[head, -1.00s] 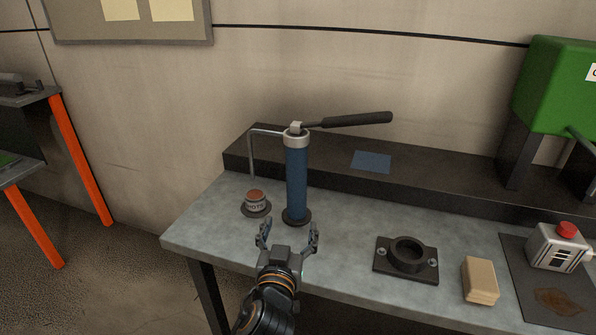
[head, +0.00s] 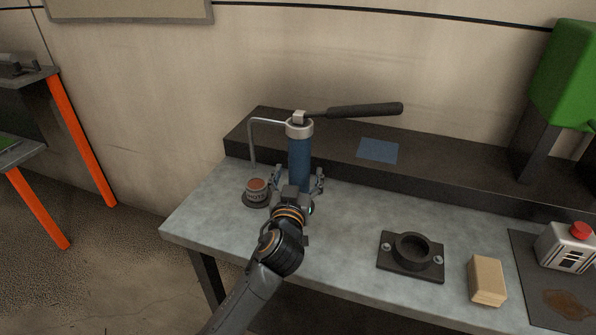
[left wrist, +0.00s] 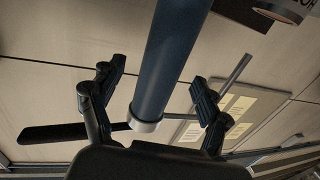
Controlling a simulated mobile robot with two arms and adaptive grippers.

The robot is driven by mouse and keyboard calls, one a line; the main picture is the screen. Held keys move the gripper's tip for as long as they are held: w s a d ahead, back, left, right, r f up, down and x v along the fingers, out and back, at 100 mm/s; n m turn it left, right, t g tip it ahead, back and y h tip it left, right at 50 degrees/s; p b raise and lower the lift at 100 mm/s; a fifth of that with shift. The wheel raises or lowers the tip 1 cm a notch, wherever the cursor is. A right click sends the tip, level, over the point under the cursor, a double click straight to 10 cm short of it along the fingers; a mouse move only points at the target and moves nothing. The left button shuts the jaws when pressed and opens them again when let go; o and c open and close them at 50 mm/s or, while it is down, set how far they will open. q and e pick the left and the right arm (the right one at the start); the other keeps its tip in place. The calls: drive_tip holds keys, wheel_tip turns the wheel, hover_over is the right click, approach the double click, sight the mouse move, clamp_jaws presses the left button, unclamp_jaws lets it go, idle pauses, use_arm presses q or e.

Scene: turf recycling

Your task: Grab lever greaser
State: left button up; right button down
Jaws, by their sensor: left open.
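The lever greaser (head: 299,160) stands upright on the grey bench, with a blue barrel, a grey cap, a bent metal spout to the left and a black lever handle pointing right. My left gripper (head: 298,184) is at the lower part of its barrel, fingers open on either side. In the left wrist view the blue barrel (left wrist: 172,55) runs between the two open fingers (left wrist: 152,98), with a visible gap on each side. The greaser's base is hidden behind my gripper. My right gripper is not in view.
A small labelled pot (head: 257,191) stands close to the left of the greaser. A black flanged socket (head: 411,253), a tan block (head: 487,281) and a box with a red button (head: 567,247) are to the right. A dark raised ledge (head: 450,166) runs behind.

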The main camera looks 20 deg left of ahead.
use_arm(q)
drive_tip(key=w, duration=0.3)
drive_tip(key=w+a+p, duration=0.1)
drive_tip(key=shift+w+f, duration=0.3)
drive_tip(key=shift+w, duration=0.05)
clamp_jaws()
drive_tip(key=shift+r, duration=0.2)
